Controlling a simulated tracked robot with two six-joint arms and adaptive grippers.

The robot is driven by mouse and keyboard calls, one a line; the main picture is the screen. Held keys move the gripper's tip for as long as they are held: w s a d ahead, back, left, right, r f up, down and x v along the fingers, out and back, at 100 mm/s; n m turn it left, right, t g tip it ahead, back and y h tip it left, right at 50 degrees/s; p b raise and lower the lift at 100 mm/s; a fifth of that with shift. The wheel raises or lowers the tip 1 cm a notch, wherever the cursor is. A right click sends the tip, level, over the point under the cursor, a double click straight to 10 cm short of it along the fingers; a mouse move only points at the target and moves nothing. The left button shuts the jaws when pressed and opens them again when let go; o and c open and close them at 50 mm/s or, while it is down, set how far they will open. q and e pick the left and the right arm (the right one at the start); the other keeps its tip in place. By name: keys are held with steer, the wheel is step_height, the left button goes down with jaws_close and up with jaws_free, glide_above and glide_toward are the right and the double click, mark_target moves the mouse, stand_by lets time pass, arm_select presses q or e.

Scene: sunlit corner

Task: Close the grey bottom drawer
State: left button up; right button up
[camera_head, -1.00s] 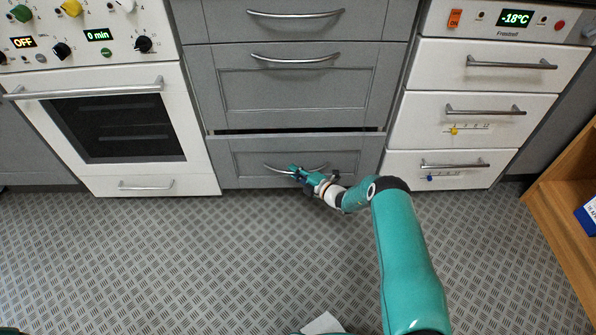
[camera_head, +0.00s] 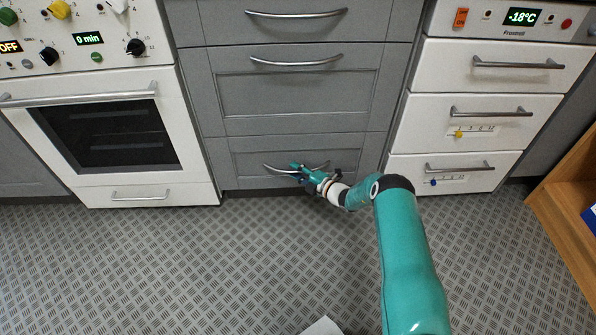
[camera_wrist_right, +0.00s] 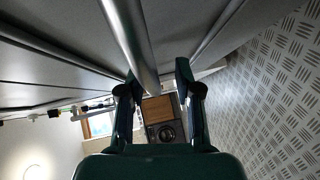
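The grey bottom drawer (camera_head: 345,148) is the lowest front of the grey cabinet in the head view. Its front sits flush below the drawer above, with no dark gap along its top edge. My right gripper (camera_head: 298,172) is at the drawer's curved metal handle (camera_head: 274,169). In the right wrist view the handle bar (camera_wrist_right: 128,35) runs between the two fingers of my right gripper (camera_wrist_right: 157,72). The fingers stand apart, with room beside the bar, so the gripper looks open around it. My left gripper is not in view.
A white oven (camera_head: 185,150) stands left of the cabinet. A white freezer with several drawers (camera_head: 410,135) stands to the right. A wooden shelf (camera_head: 560,215) is at the far right. The patterned floor (camera_head: 150,270) in front is mostly clear.

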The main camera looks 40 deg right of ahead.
steer(key=shift+w+a+r, duration=0.1)
steer(key=shift+a+r, duration=0.05)
steer(key=v, duration=1.2)
stand_by(0.4)
